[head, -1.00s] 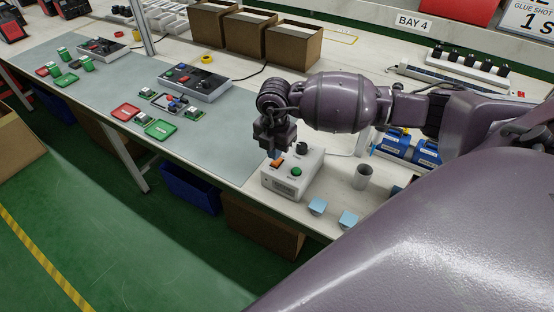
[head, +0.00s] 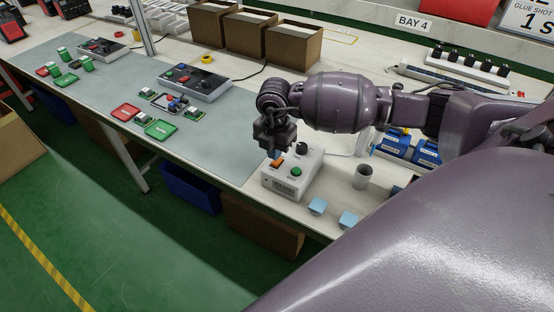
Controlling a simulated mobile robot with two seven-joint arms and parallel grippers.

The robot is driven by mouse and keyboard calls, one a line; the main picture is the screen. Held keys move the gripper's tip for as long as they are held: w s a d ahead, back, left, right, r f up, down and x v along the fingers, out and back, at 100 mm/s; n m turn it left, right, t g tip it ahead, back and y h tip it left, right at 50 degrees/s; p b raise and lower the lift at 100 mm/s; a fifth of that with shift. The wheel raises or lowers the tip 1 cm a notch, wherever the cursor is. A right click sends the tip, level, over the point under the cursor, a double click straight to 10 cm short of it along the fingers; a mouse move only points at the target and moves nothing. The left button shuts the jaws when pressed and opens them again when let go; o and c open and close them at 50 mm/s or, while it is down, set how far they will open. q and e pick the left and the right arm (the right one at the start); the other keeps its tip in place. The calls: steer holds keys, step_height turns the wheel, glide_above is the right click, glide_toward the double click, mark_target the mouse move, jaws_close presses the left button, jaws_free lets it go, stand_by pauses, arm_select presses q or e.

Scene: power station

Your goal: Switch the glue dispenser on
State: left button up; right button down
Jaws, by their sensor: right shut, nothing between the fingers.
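The glue dispenser (head: 291,178) is a white box on the bench, below and just right of my right gripper. On its top are an orange rocker switch (head: 277,163), a green button (head: 296,171) and a black knob (head: 302,149). A small dark display shows on its front. My right gripper (head: 276,154) is shut and empty. It points down at the back of the orange switch, with its tips at or just above it; I cannot tell if they touch. My left gripper is not in view.
A grey cup (head: 362,177) and light blue pieces (head: 317,206) stand right of the dispenser. Blue boxes (head: 426,152) lie behind the cup. A grey control box (head: 194,82), a green tray (head: 160,130) and a red tray (head: 126,112) lie on the mat to the left.

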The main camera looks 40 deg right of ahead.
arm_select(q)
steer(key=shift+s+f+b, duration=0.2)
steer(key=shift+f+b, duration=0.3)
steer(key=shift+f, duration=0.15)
arm_select(e)
steer(key=shift+f, duration=1.35)
stand_by(0.8)
steer(key=shift+r+p, duration=0.55)
steer(key=shift+r, duration=0.2)
steer(key=shift+r+p, duration=1.95)
steer(key=shift+r, duration=0.85)
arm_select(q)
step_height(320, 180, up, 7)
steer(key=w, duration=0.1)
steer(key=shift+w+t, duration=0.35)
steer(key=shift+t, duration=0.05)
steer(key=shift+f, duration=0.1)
